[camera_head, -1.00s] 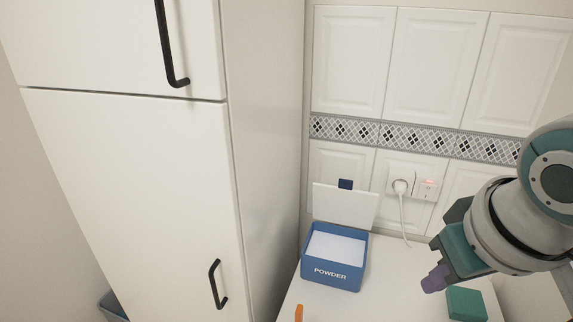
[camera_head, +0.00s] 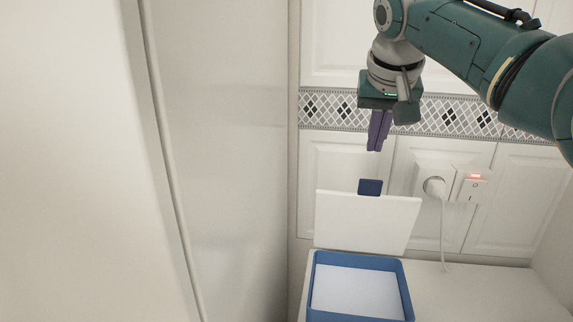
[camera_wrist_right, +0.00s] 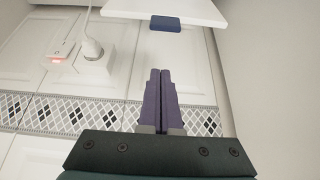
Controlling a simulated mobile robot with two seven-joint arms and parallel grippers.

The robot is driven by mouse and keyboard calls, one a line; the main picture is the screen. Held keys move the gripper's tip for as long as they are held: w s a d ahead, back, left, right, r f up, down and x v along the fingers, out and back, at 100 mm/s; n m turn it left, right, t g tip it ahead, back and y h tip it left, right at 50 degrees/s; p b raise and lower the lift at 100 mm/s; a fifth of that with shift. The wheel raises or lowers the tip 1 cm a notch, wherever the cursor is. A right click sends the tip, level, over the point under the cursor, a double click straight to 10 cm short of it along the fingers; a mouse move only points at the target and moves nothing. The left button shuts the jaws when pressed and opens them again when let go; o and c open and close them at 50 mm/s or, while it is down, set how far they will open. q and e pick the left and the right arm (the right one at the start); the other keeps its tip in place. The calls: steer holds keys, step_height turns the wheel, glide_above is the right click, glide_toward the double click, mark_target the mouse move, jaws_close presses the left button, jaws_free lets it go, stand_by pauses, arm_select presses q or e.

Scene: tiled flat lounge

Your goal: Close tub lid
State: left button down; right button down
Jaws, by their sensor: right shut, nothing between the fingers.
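The blue tub (camera_head: 408,292) stands on the white counter at the bottom of the head view, with white powder inside. Its white lid (camera_head: 366,222) stands open and upright at the back edge, with a dark blue tab (camera_head: 370,187) on its top edge. The lid (camera_wrist_right: 168,10) and tab (camera_wrist_right: 165,24) also show at the top of the right wrist view. My right gripper (camera_head: 375,149) is shut and empty, fingers pointing down, above the tab and apart from it. Its purple fingers (camera_wrist_right: 161,73) are together in the wrist view. My left gripper is not in view.
A plug with a cord (camera_head: 434,187) sits in the wall socket right of the lid, beside a switch (camera_head: 473,186). A tall white cabinet (camera_head: 225,160) stands close on the left. The counter (camera_head: 480,290) right of the tub is clear where visible.

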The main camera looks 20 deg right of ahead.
mark_target(370, 186)
steer(key=f, duration=0.1)
steer(key=f+p, duration=0.1)
steer(key=f, duration=0.1)
steer(key=f+p, duration=0.1)
steer(key=f, duration=0.1)
steer(key=shift+s+a, duration=0.3)
steer(key=shift+s, duration=0.1)
steer(key=shift+s+f, duration=0.1)
steer(key=shift+s, duration=0.05)
steer(key=shift+a, duration=0.1)
stand_by(0.4)
